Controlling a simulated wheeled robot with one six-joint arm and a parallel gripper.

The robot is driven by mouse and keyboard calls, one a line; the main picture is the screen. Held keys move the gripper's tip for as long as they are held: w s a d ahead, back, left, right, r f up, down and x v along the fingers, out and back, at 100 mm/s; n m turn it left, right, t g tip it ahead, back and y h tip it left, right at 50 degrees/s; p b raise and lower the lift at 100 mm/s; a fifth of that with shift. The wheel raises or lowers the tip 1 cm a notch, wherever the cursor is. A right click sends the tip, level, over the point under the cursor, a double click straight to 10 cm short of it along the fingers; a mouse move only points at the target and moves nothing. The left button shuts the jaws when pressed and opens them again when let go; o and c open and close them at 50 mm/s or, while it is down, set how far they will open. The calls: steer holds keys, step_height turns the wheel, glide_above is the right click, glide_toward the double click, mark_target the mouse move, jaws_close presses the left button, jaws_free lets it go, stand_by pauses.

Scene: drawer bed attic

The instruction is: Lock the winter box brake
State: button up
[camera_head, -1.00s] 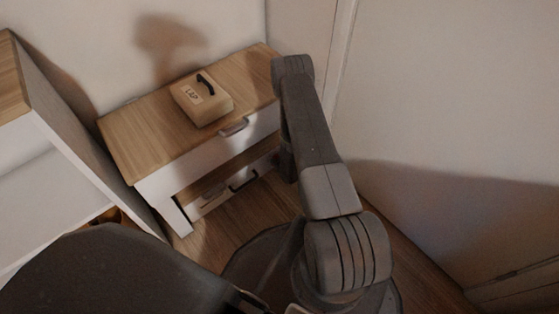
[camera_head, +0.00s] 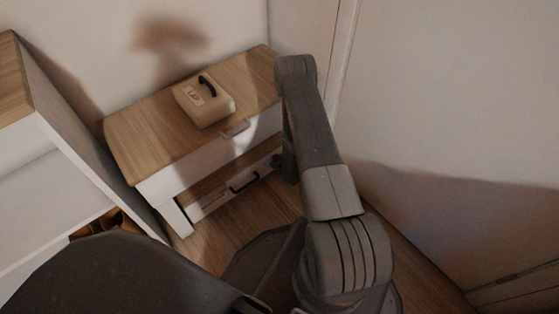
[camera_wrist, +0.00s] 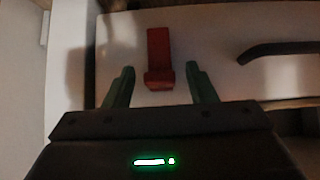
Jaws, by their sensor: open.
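In the wrist view a red lever (camera_wrist: 159,62), likely the brake, stands out on the pale front of a box (camera_wrist: 215,50). A dark curved handle (camera_wrist: 280,50) is to its right. My gripper (camera_wrist: 160,78) is open, with one green finger on each side below the red lever; I cannot tell whether they touch it. In the head view the low box front (camera_head: 222,196) with its dark handle (camera_head: 243,183) shows under the wooden-topped unit. My gripper is hidden there behind the arm, and the red lever is not visible.
A beige box (camera_head: 205,101) with a black handle and a label sits on the wooden top (camera_head: 150,128). An upper drawer handle (camera_head: 236,129) juts out. A white shelf unit (camera_head: 85,160) stands left, a wall right. The floor (camera_head: 225,222) in front is narrow.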

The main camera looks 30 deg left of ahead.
steer(key=p+v, duration=0.3)
steer(key=v, duration=1)
steer(key=shift+p, duration=0.35)
steer(key=shift+a, duration=0.1)
steer(key=b+x, duration=0.4)
steer(key=x, duration=0.9)
steer(key=shift+w+a+f, duration=0.15)
steer(key=shift+a+f, duration=0.1)
steer(key=shift+f, duration=0.05)
